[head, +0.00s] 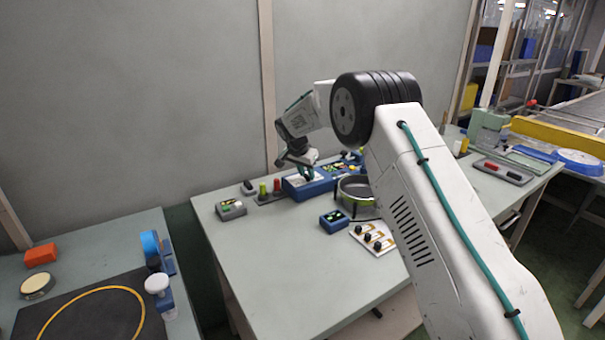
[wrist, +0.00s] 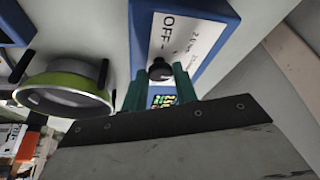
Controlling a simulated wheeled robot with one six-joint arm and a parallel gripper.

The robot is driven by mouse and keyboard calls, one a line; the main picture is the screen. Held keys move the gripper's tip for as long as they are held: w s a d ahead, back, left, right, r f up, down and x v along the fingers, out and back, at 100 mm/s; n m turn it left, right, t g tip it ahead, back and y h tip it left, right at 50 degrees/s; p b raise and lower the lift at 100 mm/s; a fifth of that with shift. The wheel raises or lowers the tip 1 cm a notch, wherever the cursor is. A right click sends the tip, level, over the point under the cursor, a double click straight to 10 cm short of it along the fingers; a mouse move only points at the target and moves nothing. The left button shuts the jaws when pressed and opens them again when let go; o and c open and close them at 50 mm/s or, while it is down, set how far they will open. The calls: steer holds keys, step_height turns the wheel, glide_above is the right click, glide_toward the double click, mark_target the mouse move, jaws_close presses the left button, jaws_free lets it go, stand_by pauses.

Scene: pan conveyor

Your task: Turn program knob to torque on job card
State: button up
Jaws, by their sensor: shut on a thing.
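The program knob (wrist: 159,68) is small and black. It sits on the white label (wrist: 180,40) of a blue box (wrist: 143,22). "OFF" and what looks like "2.0 Nm" are printed on the label. My gripper (wrist: 160,82) has its two green fingers on either side of the knob, shut on it. In the head view my gripper (head: 306,172) is down at the blue box (head: 312,187) on the table, and the knob is hidden there. I cannot make out which mark the knob points to. I cannot identify the job card for certain; a white card (head: 360,229) lies at the front.
A round pan (head: 357,188) in a stand and a small blue box (head: 334,221) are right of the gripper. Several black pegs stand on the white card. A grey button box (head: 231,209) is to the left. The table's front left is clear.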

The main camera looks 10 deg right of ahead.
steer(key=shift+s+d+f, duration=0.2)
steer(key=shift+d+f, duration=0.05)
steer(key=shift+d, duration=0.05)
steer(key=o, duration=0.7)
steer(key=shift+o, duration=1.3)
steer(key=shift+d, duration=0.2)
steer(key=shift+w+a+r, duration=0.1)
steer(key=shift+a, duration=0.1)
steer(key=shift+r, duration=0.1)
steer(key=v, duration=0.7)
steer(key=shift+r, duration=0.25)
steer(key=shift+a, duration=0.15)
